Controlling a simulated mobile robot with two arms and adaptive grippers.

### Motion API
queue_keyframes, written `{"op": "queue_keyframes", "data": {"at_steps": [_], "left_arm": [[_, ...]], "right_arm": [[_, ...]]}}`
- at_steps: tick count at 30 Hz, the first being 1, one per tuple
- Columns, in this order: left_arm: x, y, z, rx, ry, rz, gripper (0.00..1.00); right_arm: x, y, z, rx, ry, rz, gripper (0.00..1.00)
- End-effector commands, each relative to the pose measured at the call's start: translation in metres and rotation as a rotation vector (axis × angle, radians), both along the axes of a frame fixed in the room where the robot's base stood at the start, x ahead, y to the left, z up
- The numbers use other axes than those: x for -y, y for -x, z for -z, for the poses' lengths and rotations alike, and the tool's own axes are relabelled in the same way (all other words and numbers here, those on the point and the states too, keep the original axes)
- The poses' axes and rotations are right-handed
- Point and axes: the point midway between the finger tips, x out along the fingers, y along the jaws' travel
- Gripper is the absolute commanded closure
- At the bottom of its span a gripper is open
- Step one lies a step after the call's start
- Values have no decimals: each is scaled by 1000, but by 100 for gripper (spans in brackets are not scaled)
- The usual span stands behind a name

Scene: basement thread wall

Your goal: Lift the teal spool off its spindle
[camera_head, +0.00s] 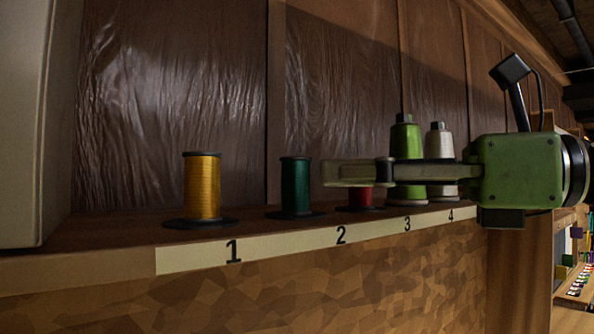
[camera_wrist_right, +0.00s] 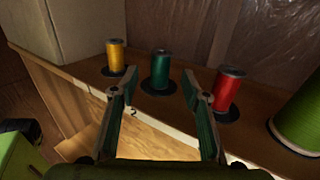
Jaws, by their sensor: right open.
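The teal spool (camera_head: 295,186) stands upright on a dark round base on the shelf, between the yellow spool and the red spool. It also shows in the right wrist view (camera_wrist_right: 160,70), beyond the gap between my fingertips. My right gripper (camera_head: 340,173) reaches in from the right in the head view, in front of the red spool. In the right wrist view its two fingers (camera_wrist_right: 154,95) are apart with nothing between them, short of the teal spool. The spindle is hidden inside the spool. My left gripper is not in view.
A yellow spool (camera_head: 202,187) stands left of the teal one. A red spool (camera_wrist_right: 228,90) stands close by my right finger. A green cone (camera_head: 406,150) and a white cone (camera_head: 440,145) stand farther right. A numbered strip (camera_head: 290,243) lines the shelf edge; a panelled wall (camera_head: 180,90) rises behind.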

Motion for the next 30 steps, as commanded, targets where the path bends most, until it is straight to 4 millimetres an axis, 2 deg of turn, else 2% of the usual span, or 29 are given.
{"op": "queue_keyframes", "data": {"at_steps": [3, 7, 12, 19, 27, 28, 30], "left_arm": [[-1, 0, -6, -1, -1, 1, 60], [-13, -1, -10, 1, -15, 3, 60], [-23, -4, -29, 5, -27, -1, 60], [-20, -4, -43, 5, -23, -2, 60], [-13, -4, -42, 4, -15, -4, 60], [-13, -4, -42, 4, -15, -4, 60], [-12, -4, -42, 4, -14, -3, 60]], "right_arm": [[-12, -5, -1, 0, 0, -2, 58], [-18, -8, -2, 0, 0, -1, 58], [-35, -16, -9, -1, 1, -3, 58], [-59, -28, -8, -2, -1, -2, 58], [-62, -30, -6, 0, -2, -1, 58], [-62, -30, -6, 0, -2, 0, 63], [-62, -30, -6, 0, -2, 0, 81]]}}
